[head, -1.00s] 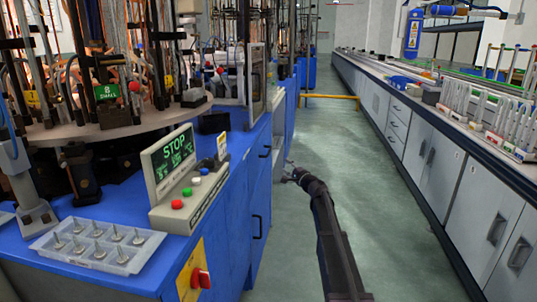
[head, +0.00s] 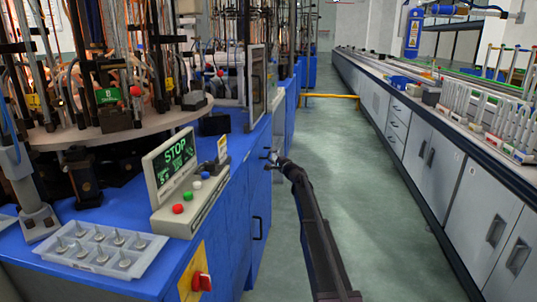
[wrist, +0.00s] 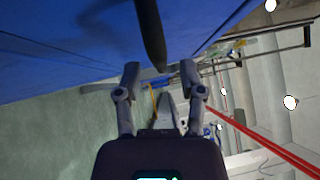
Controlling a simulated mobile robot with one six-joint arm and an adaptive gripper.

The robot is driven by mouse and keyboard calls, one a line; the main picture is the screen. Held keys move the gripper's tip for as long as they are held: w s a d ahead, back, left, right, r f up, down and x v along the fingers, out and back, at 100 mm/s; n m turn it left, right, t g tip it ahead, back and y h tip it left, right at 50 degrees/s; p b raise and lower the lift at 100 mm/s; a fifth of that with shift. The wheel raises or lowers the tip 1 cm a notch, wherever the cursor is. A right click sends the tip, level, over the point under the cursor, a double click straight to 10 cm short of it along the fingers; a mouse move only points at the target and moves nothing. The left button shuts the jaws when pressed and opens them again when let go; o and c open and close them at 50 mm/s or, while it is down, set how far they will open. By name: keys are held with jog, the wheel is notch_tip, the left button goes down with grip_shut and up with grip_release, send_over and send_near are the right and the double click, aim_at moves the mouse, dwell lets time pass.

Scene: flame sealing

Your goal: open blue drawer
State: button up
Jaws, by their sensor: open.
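The blue cabinet front (head: 238,215) is on the left in the head view, below the machine bench. Its blue face (wrist: 60,45) fills the upper left of the wrist view. My gripper (head: 271,160) is at the upper part of this front, around the upper handle, which is hard to make out there. In the wrist view my gripper (wrist: 160,80) is open. A dark handle bar (wrist: 151,35) comes down from the top edge and ends between the fingertips. I cannot tell whether they touch it. The drawer looks closed.
A lower dark handle (head: 257,228) is on the same blue front. A control box (head: 185,180) and a clear tray (head: 100,250) stand on the bench above. A long grey bench (head: 440,150) lines the right side.

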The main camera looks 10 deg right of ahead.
jog(key=shift+x, duration=1.15)
grip_shut()
